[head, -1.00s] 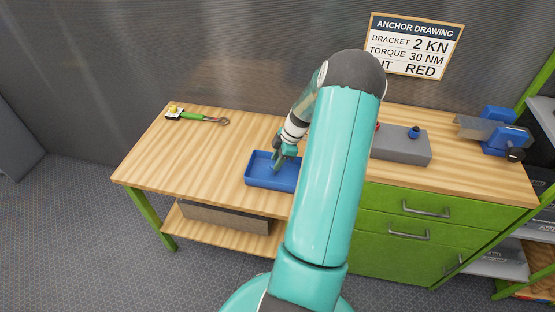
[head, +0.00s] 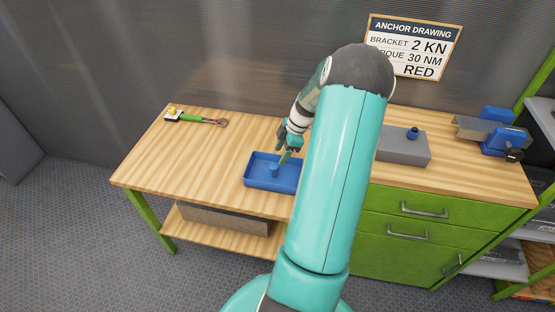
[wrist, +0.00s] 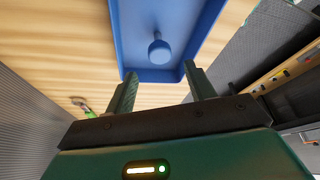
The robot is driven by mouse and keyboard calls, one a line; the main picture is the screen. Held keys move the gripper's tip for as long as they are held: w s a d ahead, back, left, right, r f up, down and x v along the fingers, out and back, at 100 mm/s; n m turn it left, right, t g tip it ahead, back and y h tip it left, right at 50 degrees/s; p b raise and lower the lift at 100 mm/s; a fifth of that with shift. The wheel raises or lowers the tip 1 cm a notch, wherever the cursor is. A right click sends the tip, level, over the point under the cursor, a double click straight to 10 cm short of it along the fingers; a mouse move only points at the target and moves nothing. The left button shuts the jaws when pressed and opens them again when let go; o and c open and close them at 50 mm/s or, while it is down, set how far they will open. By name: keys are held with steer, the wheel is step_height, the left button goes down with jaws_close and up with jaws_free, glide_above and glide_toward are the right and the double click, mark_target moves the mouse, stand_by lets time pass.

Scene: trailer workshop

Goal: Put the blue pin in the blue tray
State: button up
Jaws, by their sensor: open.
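The blue tray (head: 256,183) lies on the workbench, left of my arm in the head view, and its wall also shows in the wrist view (wrist: 116,40). The blue pin (head: 273,170) stands inside the tray. The wrist view shows the pin (wrist: 160,50) from above, with its round end toward me and nothing gripping it. My gripper (head: 286,158) is above the back right of the tray in the head view. In the wrist view its two fingers (wrist: 163,87) are spread apart and empty, clear of the pin. My arm hides the tray's right end.
A grey block (head: 402,147) with another dark blue peg (head: 413,133) stands right of my arm. A blue vise (head: 503,140) is at the bench's right end. A green-handled tool (head: 195,117) lies at the back left. The bench left of the tray is clear.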

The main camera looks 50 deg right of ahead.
steer(key=v, duration=0.7)
steer(key=w+a+r+m+h, duration=0.1)
steer(key=w+a+r, duration=0.1)
steer(key=a+r, duration=0.45)
steer(key=w+a+r+m+g+h, duration=0.1)
steer(key=w+a+r, duration=0.2)
steer(key=a, duration=0.6)
steer(key=w+a+r+m+h, duration=0.1)
steer(key=w+a+r, duration=0.1)
steer(key=a+r, duration=0.45)
steer(key=s+a+r+m+t, duration=0.1)
steer(key=s+a, duration=0.4)
steer(key=a, duration=0.6)
steer(key=s+a+r+m+t, duration=0.2)
steer(key=s+a+r+m, duration=0.2)
steer(key=a, duration=0.8)
steer(key=shift+s+a+m, duration=0.15)
steer(key=shift+s+m, duration=0.45)
steer(key=shift+s, duration=0.55)
steer(key=shift+c, duration=0.2)
steer(key=c, duration=0.3)
steer(key=shift+c, duration=0.2)
